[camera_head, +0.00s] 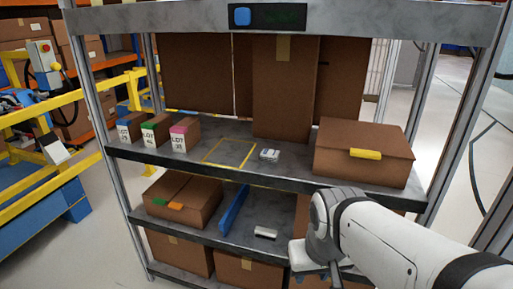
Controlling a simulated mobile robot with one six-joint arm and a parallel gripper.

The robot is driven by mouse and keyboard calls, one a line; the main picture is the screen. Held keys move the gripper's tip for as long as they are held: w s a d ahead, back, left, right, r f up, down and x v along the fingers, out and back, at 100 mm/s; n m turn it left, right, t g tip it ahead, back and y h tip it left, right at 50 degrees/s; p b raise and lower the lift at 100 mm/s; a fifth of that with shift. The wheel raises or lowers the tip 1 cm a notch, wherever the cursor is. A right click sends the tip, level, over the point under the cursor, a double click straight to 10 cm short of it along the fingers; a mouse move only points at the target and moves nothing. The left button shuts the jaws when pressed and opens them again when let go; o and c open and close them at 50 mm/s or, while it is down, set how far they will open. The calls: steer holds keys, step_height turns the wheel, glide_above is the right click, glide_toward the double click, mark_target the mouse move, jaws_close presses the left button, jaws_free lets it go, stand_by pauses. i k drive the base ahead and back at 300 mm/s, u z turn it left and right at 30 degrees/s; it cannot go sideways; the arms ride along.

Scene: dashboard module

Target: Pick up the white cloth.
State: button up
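A small white item (265,232), which looks like a folded or rolled white cloth, lies on the middle shelf, right of a blue upright strip (234,210). It is small in the picture, so I cannot be sure that it is cloth. My white arm comes in from the lower right, and its end, with my gripper (318,262), is in front of the middle shelf. The gripper is to the right of the white item and apart from it in the picture. Its fingers are not clearly seen, so I cannot tell whether it is open.
The upper shelf (330,185) holds several small lot boxes (160,131), a yellow-outlined area (230,152), a small grey-white device (270,155) and a large brown box (362,165). Metal posts (105,140) bound the rack.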

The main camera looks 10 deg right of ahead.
mark_target(266, 155)
steer(key=z, duration=3.5)
steer(key=k, duration=1.4)
steer(key=u, duration=2.15)
steer(key=i, duration=1)
